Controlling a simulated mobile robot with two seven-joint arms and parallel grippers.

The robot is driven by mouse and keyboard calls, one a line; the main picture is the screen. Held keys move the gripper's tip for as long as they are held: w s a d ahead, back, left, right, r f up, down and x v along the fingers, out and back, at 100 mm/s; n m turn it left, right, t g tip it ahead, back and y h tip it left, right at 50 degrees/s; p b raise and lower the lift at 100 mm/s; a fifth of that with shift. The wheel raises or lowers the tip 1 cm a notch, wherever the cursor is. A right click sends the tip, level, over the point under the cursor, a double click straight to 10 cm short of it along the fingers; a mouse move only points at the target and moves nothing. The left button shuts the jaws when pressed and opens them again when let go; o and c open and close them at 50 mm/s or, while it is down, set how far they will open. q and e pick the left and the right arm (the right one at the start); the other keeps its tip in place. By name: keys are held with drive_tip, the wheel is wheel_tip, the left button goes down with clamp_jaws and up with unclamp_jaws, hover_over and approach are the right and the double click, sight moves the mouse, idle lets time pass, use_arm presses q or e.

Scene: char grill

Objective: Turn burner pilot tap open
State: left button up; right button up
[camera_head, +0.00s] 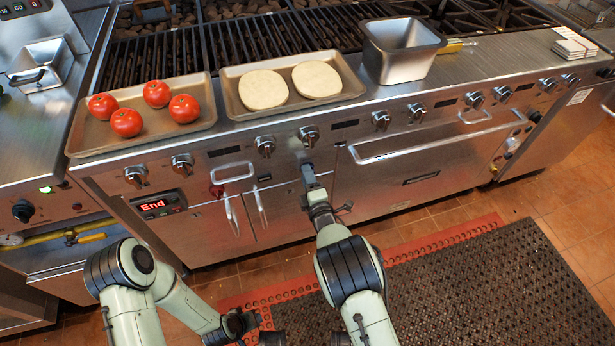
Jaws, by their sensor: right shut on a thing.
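The char grill's front panel (350,133) carries a row of black and silver knobs. My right gripper (307,168) is at the panel, just below one knob (308,136), and is shut on a small part there. I take this part to be the burner pilot tap; the fingers hide it, so its angle cannot be told. My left gripper (242,325) is low at the bottom of the picture, away from the grill; its fingers are too dark to make out.
A tray with tomatoes (127,122), a tray with two pale rounds (263,89) and a metal pan (401,50) stand on the ledge above the knobs. Oven and cabinet handles (435,140) stick out below. A dark mat (450,290) covers the floor.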

idle(0.5)
drive_tip(key=o, duration=1)
drive_tip(key=shift+o, duration=0.2)
drive_tip(key=shift+s, duration=0.1)
use_arm(q)
drive_tip(key=shift+g+h, duration=0.3)
drive_tip(key=shift+g, duration=0.3)
drive_tip(key=shift+s+d+r+p, duration=0.35)
drive_tip(key=shift+s+r+p, duration=0.15)
drive_tip(key=shift+s, duration=0.25)
drive_tip(key=shift+s+d+r+p, duration=0.4)
drive_tip(key=shift+s+r+p, duration=0.1)
drive_tip(key=shift+s, duration=0.2)
drive_tip(key=shift+s+d+r+p, duration=0.4)
drive_tip(key=shift+s+r, duration=0.1)
drive_tip(key=shift+s, duration=0.25)
use_arm(e)
drive_tip(key=v, duration=1.3)
drive_tip(key=shift+s+d, duration=0.1)
